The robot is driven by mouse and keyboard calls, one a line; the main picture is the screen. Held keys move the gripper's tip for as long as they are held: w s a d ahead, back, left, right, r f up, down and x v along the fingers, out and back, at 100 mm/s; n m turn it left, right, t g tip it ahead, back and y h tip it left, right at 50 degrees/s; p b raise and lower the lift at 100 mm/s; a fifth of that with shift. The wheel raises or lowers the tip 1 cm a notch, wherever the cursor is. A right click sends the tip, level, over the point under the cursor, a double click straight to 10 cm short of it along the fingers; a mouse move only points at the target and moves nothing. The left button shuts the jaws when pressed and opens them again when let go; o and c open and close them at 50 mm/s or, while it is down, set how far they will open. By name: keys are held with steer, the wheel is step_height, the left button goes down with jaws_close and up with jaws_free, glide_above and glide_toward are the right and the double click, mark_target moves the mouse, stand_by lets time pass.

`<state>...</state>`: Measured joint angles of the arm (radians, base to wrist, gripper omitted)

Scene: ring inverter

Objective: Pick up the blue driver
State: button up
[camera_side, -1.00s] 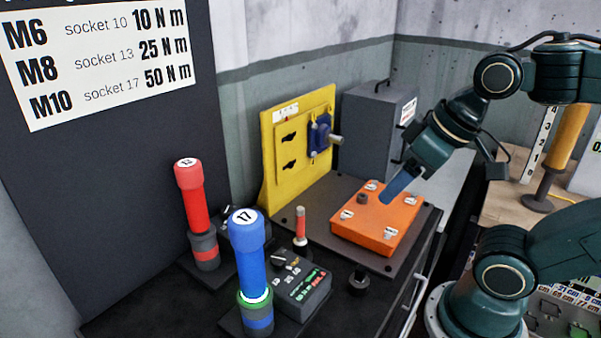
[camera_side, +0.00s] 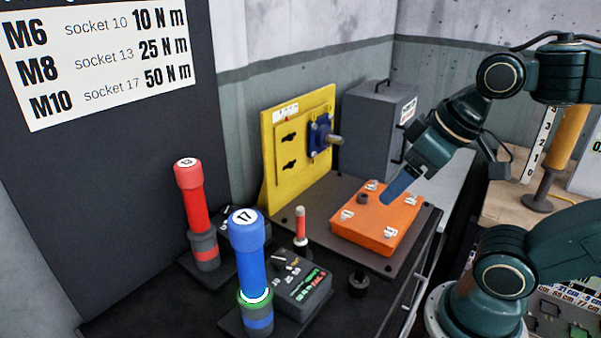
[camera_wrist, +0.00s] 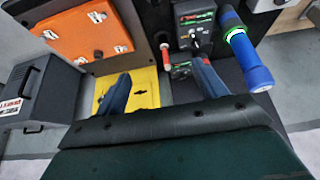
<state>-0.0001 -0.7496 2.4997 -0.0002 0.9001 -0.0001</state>
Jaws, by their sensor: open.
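The blue driver (camera_side: 250,262) stands upright at the front of the dark bench, its cap marked 17 and a lit green-white ring low on its body. In the wrist view the blue driver (camera_wrist: 248,62) is at the upper right, apart from my fingers. My gripper (camera_side: 392,190) is above the orange box, well to the right of the driver. In the wrist view my gripper (camera_wrist: 160,84) has its two blue fingers wide apart with nothing between them. The driver's foot is in a dark holder.
A red driver (camera_side: 195,215) marked 13 stands behind left of the blue one. A control box (camera_side: 302,290) is right beside the blue driver. A small red-and-white post (camera_side: 300,228), an orange box (camera_side: 370,228), a yellow panel (camera_side: 292,150) and a grey case (camera_side: 372,120) stand further back.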

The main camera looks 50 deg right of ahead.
steer(key=w+a+r+n+g+y, duration=0.1)
steer(key=w+a+r+n+y, duration=0.1)
steer(key=w+a+r+n, duration=0.4)
steer(key=n+g+y, duration=0.1)
steer(key=n, duration=0.2)
glide_toward(247, 217)
steer(key=r, duration=0.1)
steer(key=shift+w+d+r, duration=0.15)
steer(key=shift+w+d, duration=0.15)
steer(key=shift+d, duration=0.2)
steer(key=shift+x, duration=4.3)
steer(key=shift+s+a, duration=0.15)
steer(key=shift+s, duration=0.05)
steer(key=shift+s+x, duration=0.15)
steer(key=shift+x, duration=0.8)
steer(key=shift+s+x, duration=0.15)
steer(key=shift+x, duration=0.8)
steer(key=shift+w+a+f, duration=0.2)
steer(key=shift+a+f, duration=0.2)
steer(key=shift+f, duration=0.3)
